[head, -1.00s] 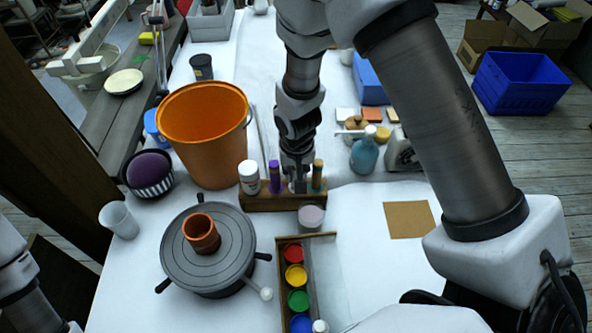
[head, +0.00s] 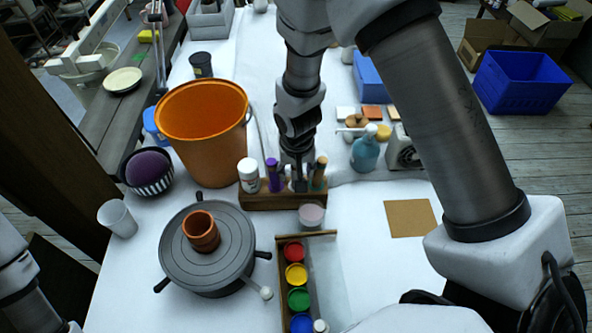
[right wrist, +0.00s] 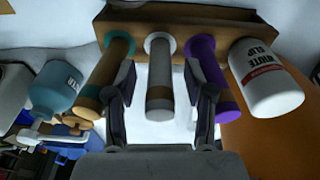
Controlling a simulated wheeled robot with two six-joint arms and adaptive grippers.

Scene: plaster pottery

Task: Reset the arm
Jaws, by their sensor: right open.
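My right gripper (head: 298,178) is open above the wooden rack (head: 285,201). In the right wrist view its fingers (right wrist: 163,95) stand apart on either side of a grey-handled tool (right wrist: 158,75), which sits upright in the rack. I cannot tell whether they touch it. A purple tool (right wrist: 208,70) and a teal-and-tan tool (right wrist: 112,70) stand beside it in the rack. A white bottle marked "White Slip" (right wrist: 265,80) stands at the rack's end. My left arm shows only at the lower left edge of the head view; its gripper is out of view.
A large orange bucket (head: 203,135) stands left of the rack. A grey wheel (head: 180,255) with a terracotta cup (head: 201,231) is in front. A paint tray (head: 309,290) stands below the rack. A blue bottle (head: 365,152) is to the right. The table near the brown square (head: 410,218) is clear.

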